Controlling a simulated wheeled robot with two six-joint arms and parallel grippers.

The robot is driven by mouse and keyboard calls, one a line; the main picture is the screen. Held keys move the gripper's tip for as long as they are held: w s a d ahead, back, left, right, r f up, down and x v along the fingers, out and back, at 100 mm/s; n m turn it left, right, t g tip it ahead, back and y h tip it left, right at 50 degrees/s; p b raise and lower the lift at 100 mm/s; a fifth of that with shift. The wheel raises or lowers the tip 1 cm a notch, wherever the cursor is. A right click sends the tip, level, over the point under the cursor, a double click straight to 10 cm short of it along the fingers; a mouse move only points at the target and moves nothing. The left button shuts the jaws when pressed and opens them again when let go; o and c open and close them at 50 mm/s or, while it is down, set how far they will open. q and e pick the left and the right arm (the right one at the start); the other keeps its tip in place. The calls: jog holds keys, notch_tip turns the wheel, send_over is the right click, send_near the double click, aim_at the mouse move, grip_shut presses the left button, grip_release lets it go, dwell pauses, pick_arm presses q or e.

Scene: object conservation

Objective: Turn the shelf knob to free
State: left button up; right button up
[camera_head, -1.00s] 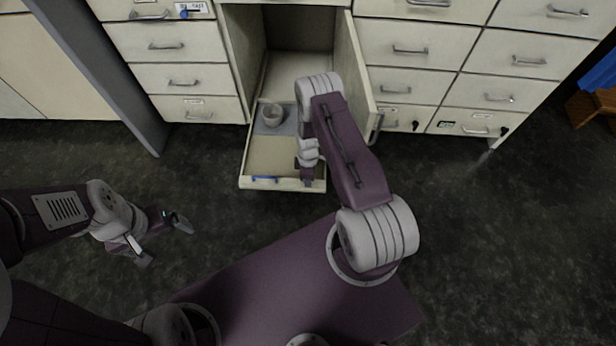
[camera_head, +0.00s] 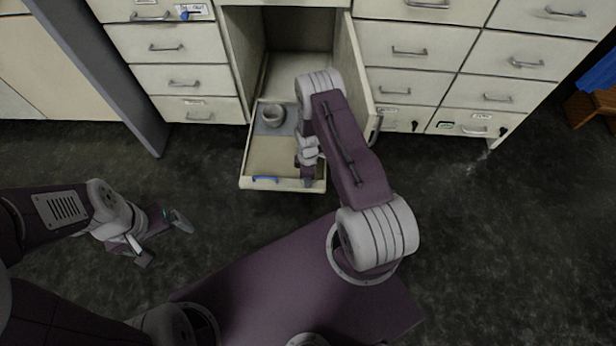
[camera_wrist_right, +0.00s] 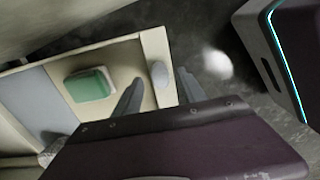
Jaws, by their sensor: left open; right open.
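The pull-out shelf (camera_head: 272,155) extends from the open cabinet, with a pale front board. In the right wrist view, a pale round knob (camera_wrist_right: 160,74) shows at the shelf's front board (camera_wrist_right: 156,48). My right gripper (camera_wrist_right: 160,90) is open, its two fingers either side of the knob in that picture; I cannot tell whether they touch it. In the head view my right gripper (camera_head: 308,181) is over the shelf's front edge, and the arm hides that part. My left gripper (camera_head: 163,239) is open and empty above the floor at left.
A grey cup (camera_head: 272,115) stands on the shelf's grey-blue area. A green block (camera_wrist_right: 90,85) lies on the shelf. A blue piece (camera_head: 265,179) is at the shelf's front. The open cabinet door (camera_head: 352,80) stands close right of my right arm. Floor at right is clear.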

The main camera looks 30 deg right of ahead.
notch_tip(320, 180, up, 8)
jog(key=p, duration=0.3)
jog(key=shift+f, duration=0.2)
jog(key=w+a+r+n+t, duration=0.1)
jog(key=w+r+t, duration=0.1)
jog(key=w+r, duration=0.35)
jog(key=w+a+r+t, duration=0.1)
jog(key=w+a+r, duration=0.15)
jog(key=r, duration=0.65)
jog(key=s+a+r+m+t, duration=0.1)
jog(key=s+r, duration=0.1)
jog(key=r, duration=0.4)
jog(key=s+a+r+m, duration=0.1)
jog(key=s+a+r, duration=0.15)
jog(key=r, duration=0.35)
jog(key=s+m+g, duration=0.3)
jog(key=s+m, duration=0.7)
jog(key=s, duration=0.7)
notch_tip(320, 180, up, 33)
jog(key=m+p, duration=0.1)
jog(key=p, duration=3.2)
jog(key=shift+w+a+r, duration=0.15)
jog(key=shift+w+a, duration=0.05)
jog(key=shift+a, duration=0.2)
